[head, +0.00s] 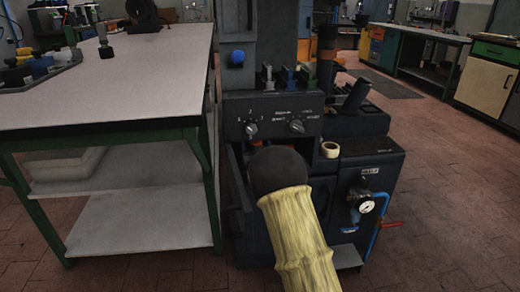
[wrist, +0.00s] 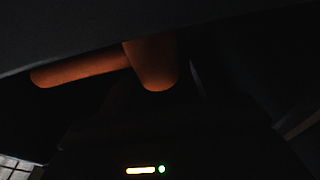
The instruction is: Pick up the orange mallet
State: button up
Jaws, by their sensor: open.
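The orange mallet (wrist: 152,66) shows in the wrist view, dimly lit, in the upper middle. A thick rounded part points down, and a long rounded part reaches left from it. A dark overhang hides its top. My gripper (wrist: 150,125) is a dark shape below it in the wrist view, with small yellow and green lights; its fingers are lost in shadow. It is open, with no visible hold on the mallet. In the head view my sleeved arm reaches into the front of the dark press (head: 270,105), and the gripper is hidden there.
A grey-topped bench (head: 130,85) with green legs stands close on the left. A cream ring (head: 330,149) lies on the press's right ledge, above a gauge (head: 366,206) and a red-handled valve (head: 390,224). Open tiled floor lies to the right.

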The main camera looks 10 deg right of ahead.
jog(key=shift+c, duration=0.2)
dwell(0.3)
jog(key=c, duration=1.4)
jog(key=shift+r, duration=0.1)
jog(key=shift+r+p, duration=0.4)
jog(key=shift+r, duration=0.1)
jog(key=s+d, duration=0.1)
jog(key=s+d+p, duration=0.2)
jog(key=d, duration=0.1)
jog(key=shift+s+r, duration=0.3)
jog(key=shift+s, duration=0.1)
jog(key=s+f+p, duration=0.1)
jog(key=s, duration=0.9)
jog(key=s+f+p, duration=0.1)
jog(key=s, duration=0.5)
jog(key=shift+s+f+p, duration=0.1)
jog(key=shift+f+p, duration=0.25)
